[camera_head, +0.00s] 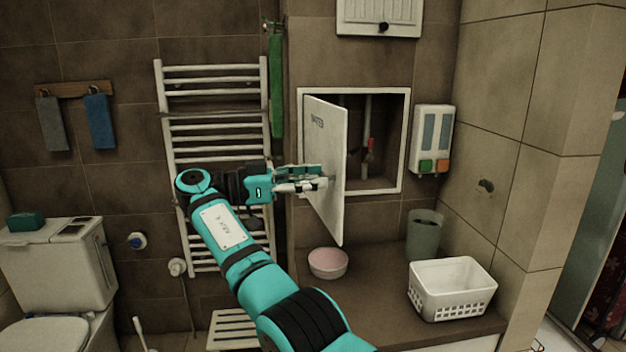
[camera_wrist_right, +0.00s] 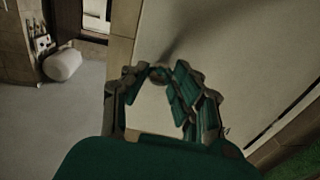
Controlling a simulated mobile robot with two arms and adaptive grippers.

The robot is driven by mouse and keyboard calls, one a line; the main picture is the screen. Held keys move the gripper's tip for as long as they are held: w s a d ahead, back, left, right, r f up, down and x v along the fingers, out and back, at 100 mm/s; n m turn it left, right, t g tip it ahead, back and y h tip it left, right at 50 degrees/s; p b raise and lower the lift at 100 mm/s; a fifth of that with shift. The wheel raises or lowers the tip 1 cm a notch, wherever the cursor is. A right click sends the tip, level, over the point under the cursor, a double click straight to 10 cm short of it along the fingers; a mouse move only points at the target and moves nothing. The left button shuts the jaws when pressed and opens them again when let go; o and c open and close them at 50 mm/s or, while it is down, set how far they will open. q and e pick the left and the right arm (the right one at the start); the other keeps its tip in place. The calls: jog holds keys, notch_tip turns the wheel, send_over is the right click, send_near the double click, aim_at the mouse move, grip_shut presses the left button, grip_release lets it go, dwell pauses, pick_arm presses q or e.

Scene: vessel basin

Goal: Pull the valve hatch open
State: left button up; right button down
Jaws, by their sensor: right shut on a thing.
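The valve hatch (camera_head: 325,158) is a white door standing partly open, swung out from its white frame (camera_head: 402,140) in the tiled wall. Its hinge side is at the left of the opening. Dark recess, pipes and a red valve handle (camera_head: 371,145) show behind it. My right gripper (camera_head: 322,184) is at the outer face of the hatch, shut on its handle, which the fingers mostly hide. In the right wrist view the fingers (camera_wrist_right: 160,76) come together near the pale hatch panel (camera_wrist_right: 225,60). My left gripper is not in view.
A towel radiator (camera_head: 215,140) is left of the hatch. Below are a pink bowl (camera_head: 328,264), a grey cup (camera_head: 424,233) and a white basket (camera_head: 452,288) on the brown ledge (camera_head: 385,312). A soap dispenser (camera_head: 432,138) hangs right of the frame.

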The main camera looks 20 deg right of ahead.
jog(key=c, duration=1.1)
grip_release()
jog(key=shift+o, duration=0.2)
send_near(336, 127)
jog(key=d, duration=0.2)
jog(key=s+d, duration=0.1)
jog(key=d, duration=0.2)
